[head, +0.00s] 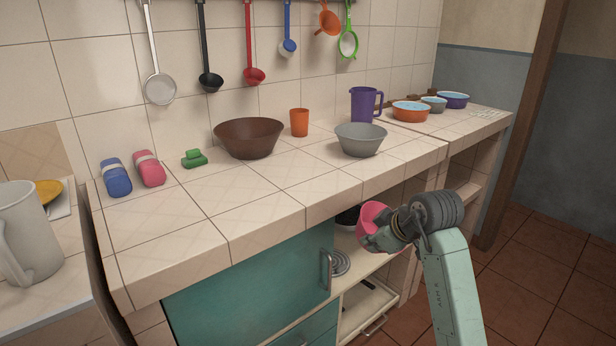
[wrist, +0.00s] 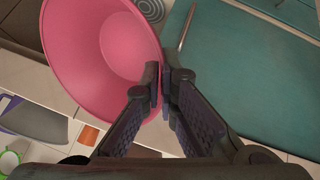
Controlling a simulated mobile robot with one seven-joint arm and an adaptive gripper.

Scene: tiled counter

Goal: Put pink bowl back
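The pink bowl (head: 372,217) is at my gripper (head: 372,240), in front of the open shelf under the tiled counter. In the wrist view the bowl (wrist: 95,45) fills the upper left, tilted with its inside showing. My gripper (wrist: 165,88) has its fingers closed together on the bowl's rim at its right side. In the head view the gripper hides part of the bowl.
The teal cabinet door (head: 250,290) is beside the open shelf (head: 365,305). On the counter (head: 290,190) stand a brown bowl (head: 248,138), a grey bowl (head: 360,140), an orange cup (head: 299,122) and a purple jug (head: 363,105). Several smaller bowls stand at the far right.

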